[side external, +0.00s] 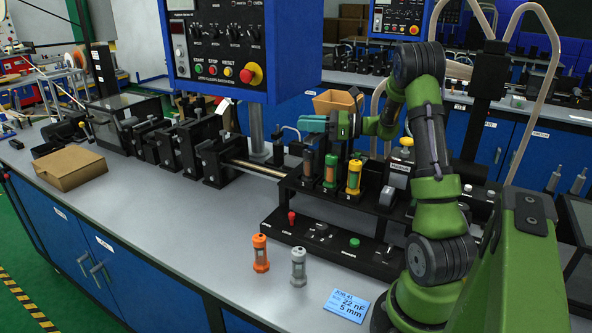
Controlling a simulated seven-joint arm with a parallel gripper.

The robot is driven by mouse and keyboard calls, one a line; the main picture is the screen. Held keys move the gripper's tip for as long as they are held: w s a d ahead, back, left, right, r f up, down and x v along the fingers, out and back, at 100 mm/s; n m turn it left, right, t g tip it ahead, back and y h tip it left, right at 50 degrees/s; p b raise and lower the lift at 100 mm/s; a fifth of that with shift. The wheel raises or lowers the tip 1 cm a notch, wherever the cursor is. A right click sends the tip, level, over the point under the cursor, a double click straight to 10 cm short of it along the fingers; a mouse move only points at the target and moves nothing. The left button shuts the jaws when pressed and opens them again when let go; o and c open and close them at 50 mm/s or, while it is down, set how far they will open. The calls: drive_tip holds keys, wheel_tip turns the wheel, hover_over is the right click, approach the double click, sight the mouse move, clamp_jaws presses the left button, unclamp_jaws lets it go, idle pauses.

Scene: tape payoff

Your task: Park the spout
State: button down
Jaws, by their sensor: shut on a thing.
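My gripper (331,125) is raised above the black station block, pointing left, and is shut on a small teal piece (313,124). I cannot tell for sure whether this piece is the spout. The black station block (372,213) has slots marked 1, 2 and 3. Several capped cylinders stand upright in it: a dark one with an orange top (308,163), an orange and green one (330,172) and a yellow one (353,176). My gripper is above these cylinders and apart from them. The piece's far side and the finger contact are hidden.
An orange cylinder (261,253) and a grey cylinder (298,267) stand on the front bench. A blue label card (346,304) lies to their right. A control panel (215,42) hangs at upper left. A cardboard box (72,168) lies at left. The front middle of the bench is clear.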

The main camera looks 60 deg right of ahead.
drive_tip(key=shift+w, duration=0.1)
drive_tip(key=w+d+m+g+h, duration=0.1)
drive_tip(key=w+d+m+h, duration=0.3)
drive_tip(key=m+h, duration=0.7)
drive_tip(key=shift+w+g+h, duration=0.25)
drive_tip(key=shift+g+h, duration=0.05)
drive_tip(key=shift+h, duration=2.5)
drive_tip(key=shift+d, duration=0.1)
drive_tip(key=c, duration=1)
unclamp_jaws()
drive_tip(key=shift+c, duration=0.2)
